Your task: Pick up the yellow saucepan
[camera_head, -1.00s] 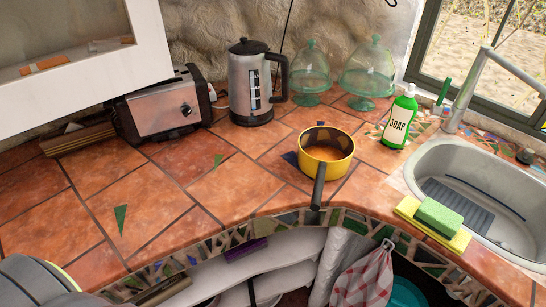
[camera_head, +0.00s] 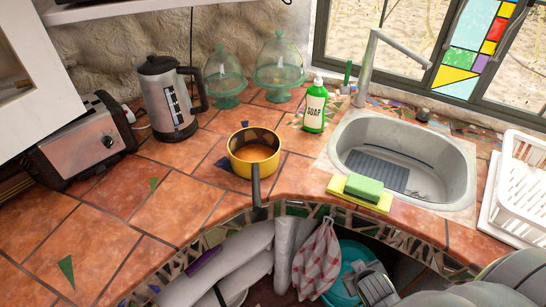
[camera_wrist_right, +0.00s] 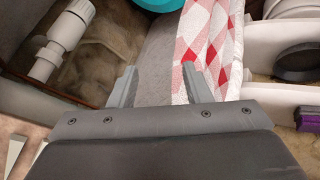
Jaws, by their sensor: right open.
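The yellow saucepan (camera_head: 254,168) stands upright on the tiled counter near its front edge in the head view. Its dark handle (camera_head: 256,187) points toward the edge and reaches the mosaic rim. My right gripper (camera_head: 372,288) is low in front of the counter, below its top and to the right of the saucepan. In the right wrist view the gripper (camera_wrist_right: 160,80) is open with nothing between its fingers; a checked towel is close to one finger. The saucepan is not in the right wrist view. My left gripper is not in view.
A kettle (camera_head: 171,98), a toaster (camera_head: 84,142) and two glass domes (camera_head: 279,70) stand behind. A soap bottle (camera_head: 315,106), a sponge (camera_head: 363,188) and the sink (camera_head: 457,166) are to the right. A checked towel (camera_head: 318,262) hangs below the counter edge.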

